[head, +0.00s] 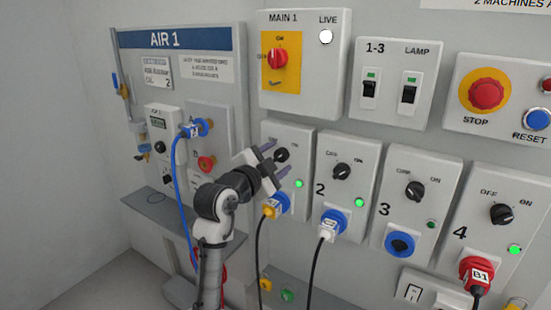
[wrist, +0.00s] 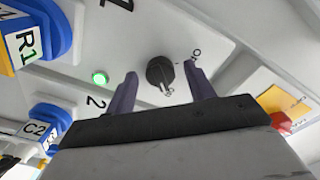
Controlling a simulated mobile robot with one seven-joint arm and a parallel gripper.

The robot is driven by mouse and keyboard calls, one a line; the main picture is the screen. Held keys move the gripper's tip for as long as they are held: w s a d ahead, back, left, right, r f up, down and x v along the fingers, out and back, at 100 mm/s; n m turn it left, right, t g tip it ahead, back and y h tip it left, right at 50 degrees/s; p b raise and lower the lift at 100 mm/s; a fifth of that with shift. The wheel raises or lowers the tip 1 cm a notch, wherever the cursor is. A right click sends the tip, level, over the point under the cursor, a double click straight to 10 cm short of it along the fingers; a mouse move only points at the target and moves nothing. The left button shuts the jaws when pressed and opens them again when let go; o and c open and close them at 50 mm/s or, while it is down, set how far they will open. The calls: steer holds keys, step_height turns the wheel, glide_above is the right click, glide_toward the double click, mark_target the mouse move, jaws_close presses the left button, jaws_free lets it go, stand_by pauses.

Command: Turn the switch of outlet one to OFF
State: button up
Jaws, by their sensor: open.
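Outlet one's panel (head: 298,140) is left of outlet two, with a black rotary switch (head: 281,155) and a lit green lamp (head: 299,184). In the wrist view the switch (wrist: 160,72) has a pale pointer mark; its exact setting is hard to read, as its labels are partly hidden. My gripper (head: 276,159) is open in front of this switch. In the wrist view, my gripper (wrist: 161,72) has one finger on each side of the switch, with gaps visible. I cannot tell how deep the fingers reach. A yellow plug (head: 270,208) marked R1 sits in outlet one's blue socket below.
Outlet two's panel (head: 347,165) is close on the right, with a white plug (head: 328,229) and cable. The MAIN 1 box (head: 335,75) is just above. The AIR 1 board (head: 225,80) with a blue hose (head: 177,180) stands left of my arm.

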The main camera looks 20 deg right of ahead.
steer(key=c, duration=1)
steer(key=n+p, duration=0.1)
steer(key=n, duration=0.3)
steer(key=shift+n, duration=0.4)
steer(key=n+p, duration=0.1)
steer(key=n, duration=0.3)
steer(key=shift+d+r+p, duration=0.1)
steer(key=shift+p, duration=0.25)
steer(key=n+p, duration=0.2)
steer(key=n, duration=0.3)
steer(key=shift+p, duration=0.3)
steer(key=shift+n+p, duration=1.2)
steer(key=shift+n, duration=0.8)
